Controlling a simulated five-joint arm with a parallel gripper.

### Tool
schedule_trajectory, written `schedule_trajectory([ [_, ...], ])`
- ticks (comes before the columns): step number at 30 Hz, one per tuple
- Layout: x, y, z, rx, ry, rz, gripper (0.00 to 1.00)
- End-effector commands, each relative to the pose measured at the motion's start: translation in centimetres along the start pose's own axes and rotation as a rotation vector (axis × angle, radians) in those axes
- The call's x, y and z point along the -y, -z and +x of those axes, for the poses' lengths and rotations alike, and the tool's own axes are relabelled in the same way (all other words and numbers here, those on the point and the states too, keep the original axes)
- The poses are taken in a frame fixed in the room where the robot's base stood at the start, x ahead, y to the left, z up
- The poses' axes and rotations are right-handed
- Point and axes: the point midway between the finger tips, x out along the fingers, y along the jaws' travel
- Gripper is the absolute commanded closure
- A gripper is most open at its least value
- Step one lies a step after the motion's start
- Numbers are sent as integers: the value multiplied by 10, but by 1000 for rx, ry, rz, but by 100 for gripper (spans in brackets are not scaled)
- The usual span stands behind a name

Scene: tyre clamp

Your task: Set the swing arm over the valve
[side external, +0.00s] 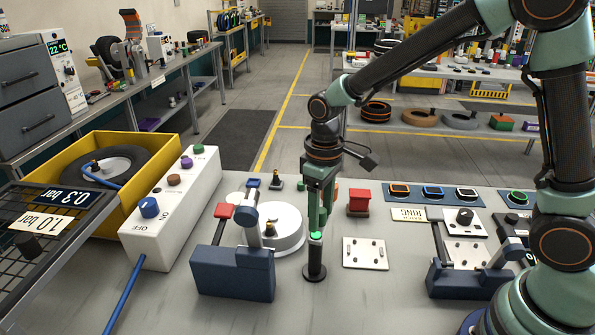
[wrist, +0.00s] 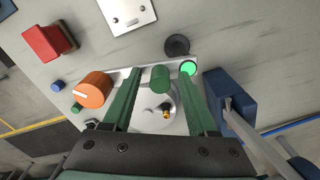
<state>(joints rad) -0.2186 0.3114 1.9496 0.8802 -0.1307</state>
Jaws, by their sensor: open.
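A brass valve (side external: 270,228) stands on a white round disc (side external: 289,240); in the wrist view the valve (wrist: 166,114) lies below the space between my fingers. A black post (side external: 315,262) with a lit green top (wrist: 188,68) stands right of the disc. In the wrist view a pale bar, seemingly the swing arm, runs left from the post, away from the valve. It carries a green peg (wrist: 160,79) and an orange knob (wrist: 93,90). My gripper (side external: 317,224) is open, its fingers on either side of the peg in the wrist view. I cannot tell whether they touch it.
A blue clamp (side external: 232,272) with a red-tipped lever stands left of the post. A white switch box (side external: 170,205) and a yellow crate (side external: 160,143) stand farther left. A red block (side external: 359,202) and a metal plate (side external: 365,253) are to the right. The front of the bench is clear.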

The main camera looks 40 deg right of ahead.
Motion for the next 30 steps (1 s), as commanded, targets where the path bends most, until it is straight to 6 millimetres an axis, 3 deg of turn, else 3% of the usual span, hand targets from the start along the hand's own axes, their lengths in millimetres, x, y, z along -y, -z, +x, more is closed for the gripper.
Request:
schedule_trajectory([
  [3, 0, 0, 0, 0, 0, 0, 45],
  [7, 0, 0, 0, 0, 0, 0, 95],
  [8, 0, 0, 0, 0, 0, 0, 100],
  [30, 0, 0, -1, 0, 0, -1, 100],
])
